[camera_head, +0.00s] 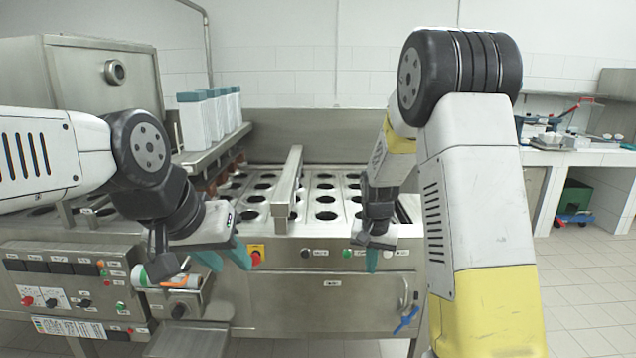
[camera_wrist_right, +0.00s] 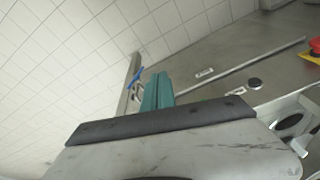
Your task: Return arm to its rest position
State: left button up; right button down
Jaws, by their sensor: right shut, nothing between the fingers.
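My left gripper (camera_head: 226,258) hangs in front of the machine's left side, near the front panel. Its two teal fingers show a gap between them, with nothing seen in it. My right gripper (camera_head: 371,260) points down in front of the machine's right part, above a blue-handled valve. Its teal fingers are together and empty; they also show in the right wrist view (camera_wrist_right: 157,92). My right arm rises close to the camera and bends down toward the machine. My left arm comes in low from the left.
The steel cup filler (camera_head: 330,292) has rows of round holes and a raised bar (camera_head: 287,185). A red emergency button (camera_head: 255,257) is beside my left gripper. The blue-handled valve (camera_head: 406,320) sticks out at front right. White stacked containers (camera_head: 195,122) stand behind.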

jog(key=s+r+n+t+y, duration=0.2)
jog(key=s+r, duration=1)
jog(key=r, duration=0.3)
jog(key=s+r+n+t, duration=0.1)
jog(key=s+r, duration=0.1)
jog(key=s, duration=0.5)
jog(key=s+r+t, duration=0.1)
jog(key=s+r, duration=0.1)
jog(key=s, duration=0.4)
jog(key=shift+s+d+r+n+y, duration=0.2)
jog(key=shift+s+r+n+y, duration=0.1)
jog(key=shift+s+r+n, duration=0.1)
jog(key=shift+w, duration=0.1)
